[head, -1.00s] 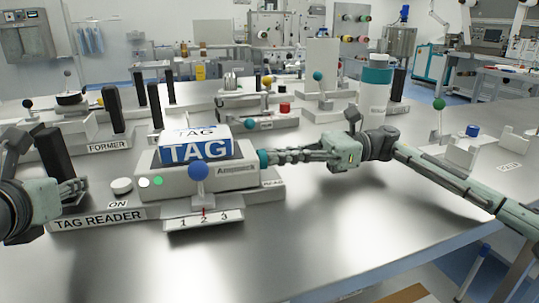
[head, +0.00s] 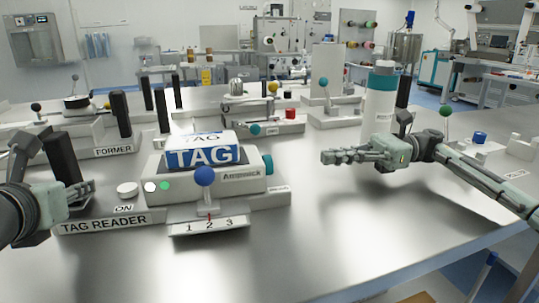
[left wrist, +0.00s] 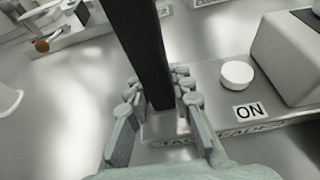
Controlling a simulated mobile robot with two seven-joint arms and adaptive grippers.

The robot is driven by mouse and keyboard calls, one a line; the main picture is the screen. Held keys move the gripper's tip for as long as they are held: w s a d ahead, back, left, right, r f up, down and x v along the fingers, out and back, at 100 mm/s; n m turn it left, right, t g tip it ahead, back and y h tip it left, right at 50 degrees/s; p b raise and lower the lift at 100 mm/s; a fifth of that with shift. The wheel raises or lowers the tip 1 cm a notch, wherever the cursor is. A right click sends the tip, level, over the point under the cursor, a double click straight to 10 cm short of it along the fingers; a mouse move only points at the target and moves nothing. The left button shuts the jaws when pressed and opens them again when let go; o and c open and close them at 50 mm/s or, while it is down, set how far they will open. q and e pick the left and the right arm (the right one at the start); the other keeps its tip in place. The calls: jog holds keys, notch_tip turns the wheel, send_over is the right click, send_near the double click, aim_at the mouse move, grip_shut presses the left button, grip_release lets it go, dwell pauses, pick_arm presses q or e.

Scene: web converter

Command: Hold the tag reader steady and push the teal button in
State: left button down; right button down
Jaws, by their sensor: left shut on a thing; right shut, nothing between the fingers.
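The tag reader (head: 225,187) is a pale box on a base marked TAG READER, with a blue-and-white TAG block (head: 200,157) on top. The round teal button (head: 268,164) is on its right end; how deep it sits is hard to tell. My left gripper (head: 82,192) is shut on the black upright post (head: 60,150) at the base's left end. The left wrist view shows the fingers on both sides of this post (left wrist: 143,50). My right gripper (head: 325,157) is shut and empty, to the right of the teal button and apart from it.
A white ON button (head: 127,189), a green light (head: 164,186) and a blue-ball lever (head: 204,177) over a 1-2-3 scale are on the reader's front. A white bottle with teal bands (head: 380,105) stands behind my right gripper. The front table is clear.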

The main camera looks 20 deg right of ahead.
pick_arm(q)
jog(key=shift+f, duration=0.3)
dwell(0.6)
jog(key=c, duration=1.5)
grip_release()
jog(key=shift+c, duration=0.2)
jog(key=shift+o, duration=1.4)
jog(key=shift+r, duration=0.25)
